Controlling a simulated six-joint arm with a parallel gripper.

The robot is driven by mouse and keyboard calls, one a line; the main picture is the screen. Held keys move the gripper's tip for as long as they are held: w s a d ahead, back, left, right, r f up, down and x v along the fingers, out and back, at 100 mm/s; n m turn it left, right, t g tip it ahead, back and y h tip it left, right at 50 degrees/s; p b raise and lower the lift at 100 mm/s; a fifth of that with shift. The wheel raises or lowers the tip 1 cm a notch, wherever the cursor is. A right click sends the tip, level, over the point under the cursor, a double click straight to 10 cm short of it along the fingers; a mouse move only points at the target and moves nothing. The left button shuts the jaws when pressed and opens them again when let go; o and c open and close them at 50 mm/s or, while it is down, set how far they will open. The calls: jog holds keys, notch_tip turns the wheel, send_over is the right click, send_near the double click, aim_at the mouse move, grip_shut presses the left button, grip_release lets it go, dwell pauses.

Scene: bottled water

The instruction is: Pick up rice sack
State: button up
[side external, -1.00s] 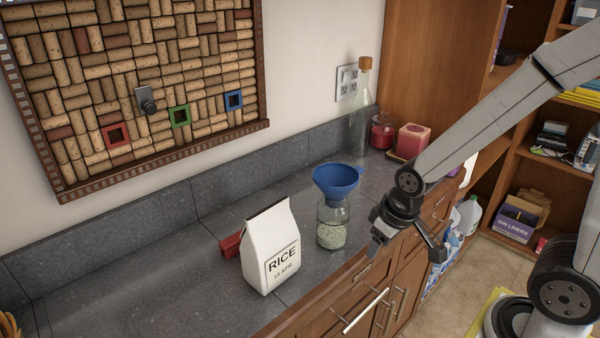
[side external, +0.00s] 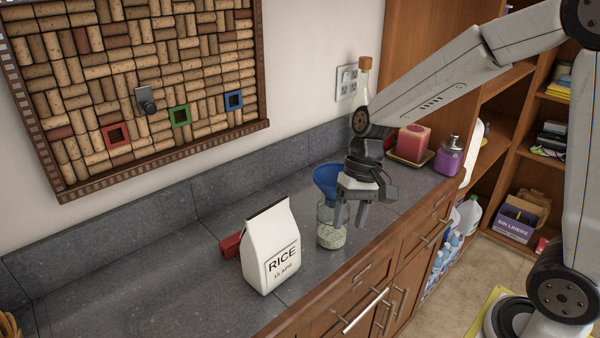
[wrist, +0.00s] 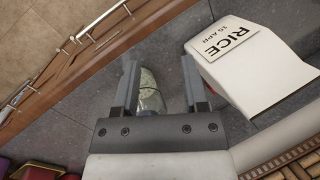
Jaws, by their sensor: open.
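The rice sack (side external: 272,247) is a white upright bag with a dark top edge and a label reading RICE, standing on the grey counter. In the wrist view the sack (wrist: 252,62) is at the right, outside the jaws and beside the right finger. My gripper (side external: 350,220) is open and empty, pointing down in front of the glass jar, to the right of the sack. In the wrist view my gripper (wrist: 158,85) has its two fingers apart, with part of the jar showing between them.
A glass jar (side external: 331,238) of pale grains with a blue funnel (side external: 326,180) stands right of the sack. A red object (side external: 231,244) lies behind the sack. A tall bottle, red candle (side external: 413,142) and purple bottle (side external: 449,157) stand farther back.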

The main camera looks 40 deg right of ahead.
jog(key=w+a+r+m+g+y, duration=0.1)
jog(key=w+a+r+m+y, duration=0.1)
jog(key=w+r+m+y, duration=0.15)
jog(key=m+t+y, duration=0.1)
jog(key=m+y, duration=0.5)
jog(key=m, duration=0.4)
send_near(273, 204)
jog(key=a, duration=0.2)
jog(key=shift+s+a+f, duration=0.15)
jog(key=shift+s+f, duration=0.2)
jog(key=shift+f, duration=0.15)
jog(key=shift+a, duration=0.1)
jog(key=shift+x, duration=1.2)
jog(key=shift+a, duration=0.1)
jog(key=shift+w+x, duration=0.15)
jog(key=shift+x, duration=1.1)
jog(key=shift+w+x, duration=0.15)
jog(key=shift+x, duration=1.1)
jog(key=shift+c, duration=0.2)
grip_shut()
